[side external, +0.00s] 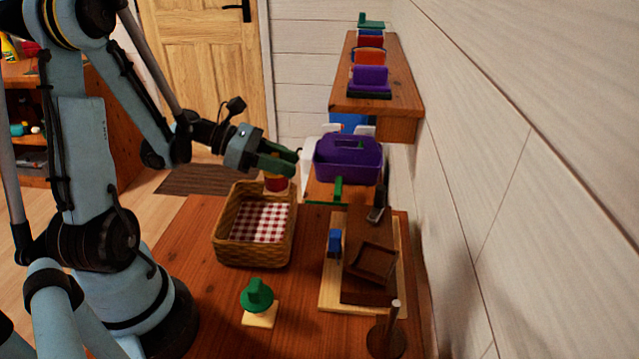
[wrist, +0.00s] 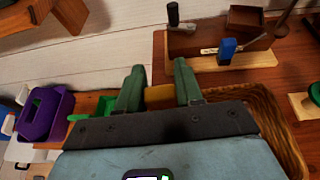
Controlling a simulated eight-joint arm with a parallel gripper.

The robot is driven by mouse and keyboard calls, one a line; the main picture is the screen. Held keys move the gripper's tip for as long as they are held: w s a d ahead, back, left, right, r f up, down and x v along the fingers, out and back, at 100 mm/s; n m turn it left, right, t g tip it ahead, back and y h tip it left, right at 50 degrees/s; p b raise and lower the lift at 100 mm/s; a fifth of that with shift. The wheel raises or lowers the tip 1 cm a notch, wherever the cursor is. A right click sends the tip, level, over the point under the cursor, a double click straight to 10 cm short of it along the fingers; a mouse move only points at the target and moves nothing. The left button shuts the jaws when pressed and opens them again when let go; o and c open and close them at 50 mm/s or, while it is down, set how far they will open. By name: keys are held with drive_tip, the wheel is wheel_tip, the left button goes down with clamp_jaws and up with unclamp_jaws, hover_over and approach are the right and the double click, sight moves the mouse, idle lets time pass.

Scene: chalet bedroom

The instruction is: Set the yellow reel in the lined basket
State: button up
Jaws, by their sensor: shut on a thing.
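The lined basket (side external: 226,240) is wicker with a red and white checked cloth inside, and stands on the wooden table. Its rim also shows in the wrist view (wrist: 277,128). My gripper (side external: 283,160) is above the basket's far end, tilted downward. In the wrist view, its green fingers (wrist: 158,82) are shut on the yellow reel (wrist: 161,98), which is mostly hidden by the gripper. In the side view, the reel (side external: 275,184) shows red and yellow below the fingers, at the far rim. I cannot tell whether it touches the basket.
A board with a brown block (side external: 352,285) and a blue piece (side external: 334,241) lies right of the basket. A green knob on a pale base (side external: 257,297) stands in front. A purple caddy (side external: 347,160) is behind right, below a wall shelf (side external: 400,92).

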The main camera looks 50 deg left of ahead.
drive_tip(key=shift+f, duration=0.2)
drive_tip(key=o, duration=1)
drive_tip(key=shift+o, duration=0.2)
drive_tip(key=shift+r, duration=0.1)
